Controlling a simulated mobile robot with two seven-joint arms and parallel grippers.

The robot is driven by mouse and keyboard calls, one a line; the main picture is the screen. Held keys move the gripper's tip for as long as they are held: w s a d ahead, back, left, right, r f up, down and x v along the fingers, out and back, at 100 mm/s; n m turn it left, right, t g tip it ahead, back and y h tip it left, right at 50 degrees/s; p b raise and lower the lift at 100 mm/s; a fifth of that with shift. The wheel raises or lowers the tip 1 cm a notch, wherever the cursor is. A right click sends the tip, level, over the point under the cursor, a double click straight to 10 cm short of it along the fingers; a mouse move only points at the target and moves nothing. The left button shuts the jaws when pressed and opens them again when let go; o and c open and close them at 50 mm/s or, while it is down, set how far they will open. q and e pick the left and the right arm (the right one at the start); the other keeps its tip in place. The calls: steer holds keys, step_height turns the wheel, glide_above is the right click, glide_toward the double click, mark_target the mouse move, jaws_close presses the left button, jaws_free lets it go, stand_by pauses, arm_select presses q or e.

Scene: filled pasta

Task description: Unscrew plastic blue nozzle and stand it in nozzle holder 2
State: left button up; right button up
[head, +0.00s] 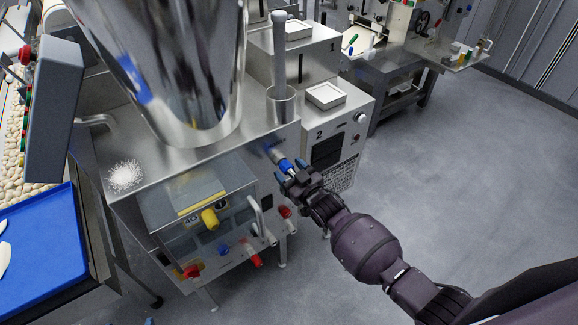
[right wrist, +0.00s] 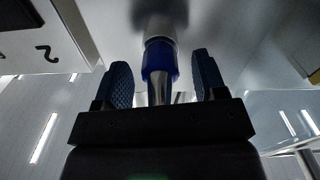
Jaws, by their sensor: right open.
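The blue nozzle (head: 285,165) sticks out on a metal spout from the right side of the steel machine. My right gripper (head: 289,172) is open at it. In the right wrist view the blue nozzle (right wrist: 160,60) has a blue collar and a metal tip, and lies between my two open fingers (right wrist: 165,82), with gaps at both sides. Below the machine's front, a rail (head: 232,262) carries red parts (head: 255,261) and a blue part (head: 223,250). My left gripper is not seen.
A shiny steel hopper (head: 185,60) stands on the machine. A white cabinet marked 2 (head: 345,130) stands close behind my right gripper. A blue tray (head: 40,245) is at left. The floor at right is clear.

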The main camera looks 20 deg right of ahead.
steer(key=shift+m+p, duration=0.3)
steer(key=shift+m, duration=0.9)
steer(key=m, duration=0.9)
steer(key=shift+b, duration=0.35)
steer(key=m+b, duration=0.1)
steer(key=m, duration=0.3)
steer(key=shift+f+m+b, duration=0.15)
steer(key=shift+m+b, duration=0.25)
steer(key=m+b, duration=0.1)
steer(key=m, duration=0.2)
steer(key=shift+m, duration=0.3)
